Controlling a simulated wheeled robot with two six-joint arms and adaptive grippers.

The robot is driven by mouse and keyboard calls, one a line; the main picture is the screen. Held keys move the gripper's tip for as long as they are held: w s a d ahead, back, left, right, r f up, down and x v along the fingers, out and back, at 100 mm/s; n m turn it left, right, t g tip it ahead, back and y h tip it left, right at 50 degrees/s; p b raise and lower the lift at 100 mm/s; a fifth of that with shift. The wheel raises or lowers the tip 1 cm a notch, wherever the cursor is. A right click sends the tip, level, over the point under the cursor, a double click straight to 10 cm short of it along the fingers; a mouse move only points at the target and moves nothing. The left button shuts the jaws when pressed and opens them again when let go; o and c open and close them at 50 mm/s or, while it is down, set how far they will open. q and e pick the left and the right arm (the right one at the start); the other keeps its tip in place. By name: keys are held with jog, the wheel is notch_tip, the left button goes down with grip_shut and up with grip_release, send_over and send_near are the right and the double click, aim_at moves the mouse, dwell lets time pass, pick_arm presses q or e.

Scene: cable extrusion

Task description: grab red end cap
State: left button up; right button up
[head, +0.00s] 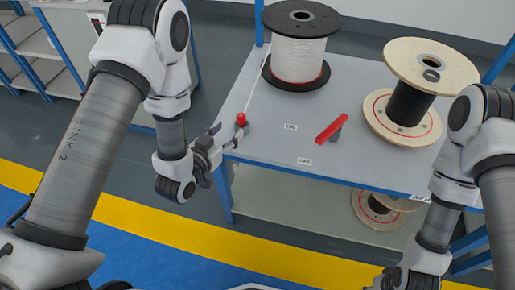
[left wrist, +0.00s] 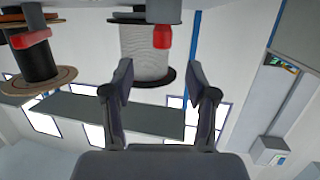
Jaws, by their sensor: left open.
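The red end cap (head: 241,118) is a small rounded piece on a grey holder at the table's near left corner, at the end of a thin white cable. My left gripper (head: 226,138) is open and empty, just to the near left of the cap. In the left wrist view, the cap (left wrist: 162,37) shows ahead, above the gap between the two spread fingers (left wrist: 160,80), and not between them. Only a small part of my right gripper may show at the bottom edge of the head view; its fingers cannot be made out.
The grey table (head: 255,150) carries a white cable spool (head: 298,55), a wooden spool with black cable (head: 408,103) and a red-handled tool (head: 332,127). Labels (head: 304,161) lie flat on the tabletop. More spools sit on the shelf below.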

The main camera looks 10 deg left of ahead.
aim_at(239, 120)
pick_arm(q)
jog(key=shift+w+f+b, duration=0.3)
jog(key=shift+f+b, duration=0.05)
jog(key=shift+f, duration=0.35)
jog(key=x, duration=0.8)
jog(key=shift+w+r+b, duration=0.15)
jog(key=shift+r+b, duration=0.2)
jog(key=c, duration=1.1)
